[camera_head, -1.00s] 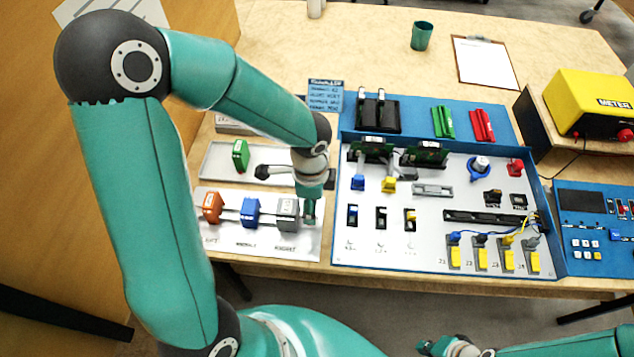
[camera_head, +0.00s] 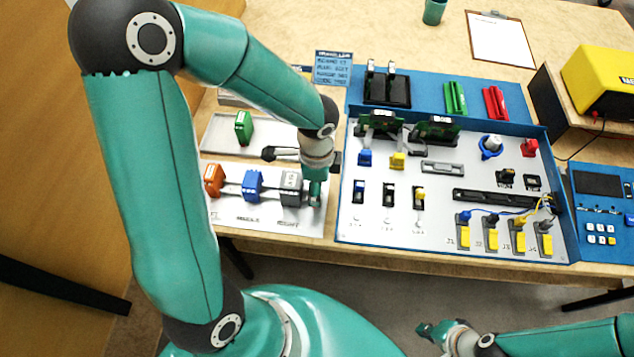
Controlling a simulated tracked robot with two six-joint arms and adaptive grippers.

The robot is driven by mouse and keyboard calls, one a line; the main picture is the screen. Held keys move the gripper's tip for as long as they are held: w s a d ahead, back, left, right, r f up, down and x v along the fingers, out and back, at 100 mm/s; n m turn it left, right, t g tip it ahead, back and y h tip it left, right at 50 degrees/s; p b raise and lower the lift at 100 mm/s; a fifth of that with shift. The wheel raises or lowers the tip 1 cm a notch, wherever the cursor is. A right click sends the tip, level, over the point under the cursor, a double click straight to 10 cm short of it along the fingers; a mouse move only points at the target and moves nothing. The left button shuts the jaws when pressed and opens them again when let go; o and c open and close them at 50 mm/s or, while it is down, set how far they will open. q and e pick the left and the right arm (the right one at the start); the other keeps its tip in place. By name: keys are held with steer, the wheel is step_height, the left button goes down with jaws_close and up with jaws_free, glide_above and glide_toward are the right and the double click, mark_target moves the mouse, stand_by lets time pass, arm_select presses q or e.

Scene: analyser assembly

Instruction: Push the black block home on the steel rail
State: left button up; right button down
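A dark grey block (camera_head: 291,188), the darkest on the rail and perhaps the task's black block, sits at the right end of the steel rail (camera_head: 272,187). A blue block (camera_head: 252,185) and an orange block (camera_head: 214,180) sit further left on the same rail. My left gripper (camera_head: 315,193) points down close against the right side of the grey block; I cannot tell whether they touch. Its fingers show as one narrow shape, so its opening is unclear. My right gripper (camera_head: 427,330) is low in front of the table, away from the blocks, its fingers too small to judge.
Behind the rail, a pale tray (camera_head: 222,140) holds a green block (camera_head: 244,127). The blue-edged panel (camera_head: 345,225) with switches, plugs and cables stands just right of my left gripper. A yellow meter (camera_head: 605,80) is at the far right.

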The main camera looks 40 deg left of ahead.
arm_select(q)
steer(key=shift+f, duration=0.25)
steer(key=shift+f+b, duration=0.45)
steer(key=shift+b, duration=0.2)
steer(key=shift+f+b, duration=0.4)
stand_by(0.5)
steer(key=o, duration=1.4)
steer(key=shift+r, duration=0.15)
steer(key=shift+r+p, duration=3)
steer(key=shift+r, duration=0.4)
